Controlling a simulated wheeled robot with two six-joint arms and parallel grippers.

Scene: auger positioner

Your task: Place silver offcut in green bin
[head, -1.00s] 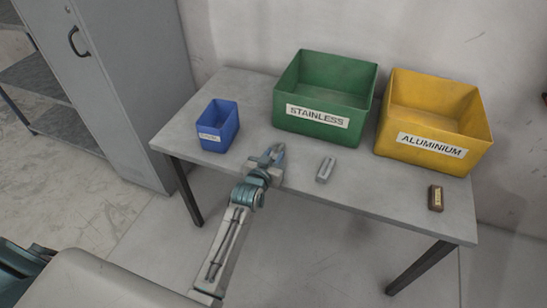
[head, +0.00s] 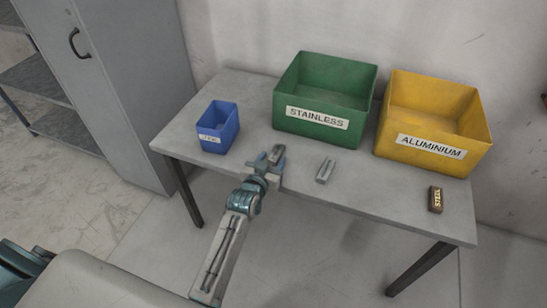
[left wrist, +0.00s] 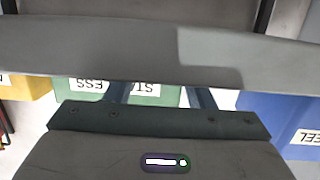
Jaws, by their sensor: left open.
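The silver offcut (head: 325,170) is a small grey block lying on the table near its front edge in the head view. I cannot make it out in the left wrist view. The green bin (head: 323,105), labelled STAINLESS, stands behind it near the wall; part of it shows upside down in the left wrist view (left wrist: 158,95). My left gripper (head: 276,153) is open at the table's front edge, left of the offcut and apart from it. My right gripper is not in view.
A yellow bin (head: 433,122) labelled ALUMINIUM stands right of the green one. A small blue bin (head: 217,127) stands at the left. A brown block (head: 436,199) marked STEEL lies at the front right of the grey table (head: 385,190). A cabinet (head: 130,85) stands left.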

